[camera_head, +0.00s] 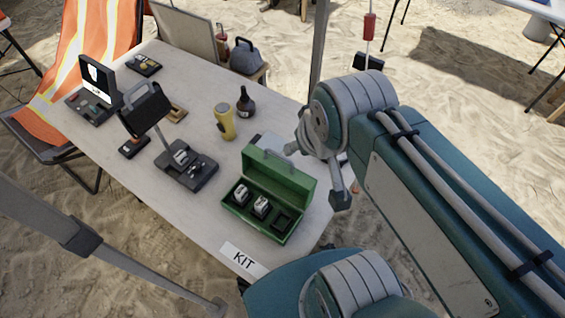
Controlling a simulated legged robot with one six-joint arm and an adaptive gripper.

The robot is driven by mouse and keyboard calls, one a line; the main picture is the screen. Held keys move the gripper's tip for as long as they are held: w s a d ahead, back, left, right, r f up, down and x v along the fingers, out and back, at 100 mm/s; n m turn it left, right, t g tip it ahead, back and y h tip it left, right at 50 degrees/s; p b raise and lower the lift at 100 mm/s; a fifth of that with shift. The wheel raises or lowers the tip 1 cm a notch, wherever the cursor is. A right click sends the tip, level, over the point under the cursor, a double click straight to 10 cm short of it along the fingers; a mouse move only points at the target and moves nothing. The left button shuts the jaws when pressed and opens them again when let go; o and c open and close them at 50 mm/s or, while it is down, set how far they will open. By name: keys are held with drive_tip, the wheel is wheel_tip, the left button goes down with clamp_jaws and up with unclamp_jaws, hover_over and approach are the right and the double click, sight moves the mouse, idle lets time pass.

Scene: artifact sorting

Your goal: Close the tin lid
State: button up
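The green tin (236,217) sits on the near right end of the white table, just behind the KIT label (243,258). Its lid (280,178) stands raised at the back, so the tin is open. Inside, two small pale items (261,207) sit in the left and middle slots; the right slot (283,221) looks empty. What seems to be the end of my gripper (340,199) hangs just right of the lid, apart from it in the picture.
Left of the tin are a dark scale-like device (186,170), a tilted dark screen (146,109) and an open black case (92,104). A yellow flask (224,122) and a dark bottle (245,103) stand behind.

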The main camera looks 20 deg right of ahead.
drive_tip(key=shift+w, duration=0.1)
drive_tip(key=c, duration=0.5)
drive_tip(key=shift+w+d, duration=0.1)
drive_tip(key=shift+w, duration=0.2)
clamp_jaws()
drive_tip(key=m+g, duration=0.4)
drive_tip(key=m, duration=0.2)
hover_over(278, 172)
drive_tip(key=d, duration=0.4)
drive_tip(key=f, duration=0.2)
drive_tip(key=w+d+f+m+g+y, duration=0.2)
drive_tip(key=w+d+f+m+g, duration=0.15)
drive_tip(key=w+f+m, duration=0.35)
drive_tip(key=s+a+f+n, duration=0.2)
drive_tip(key=s+a+f, duration=0.1)
drive_tip(key=f, duration=0.6)
drive_tip(key=shift+a, duration=0.9)
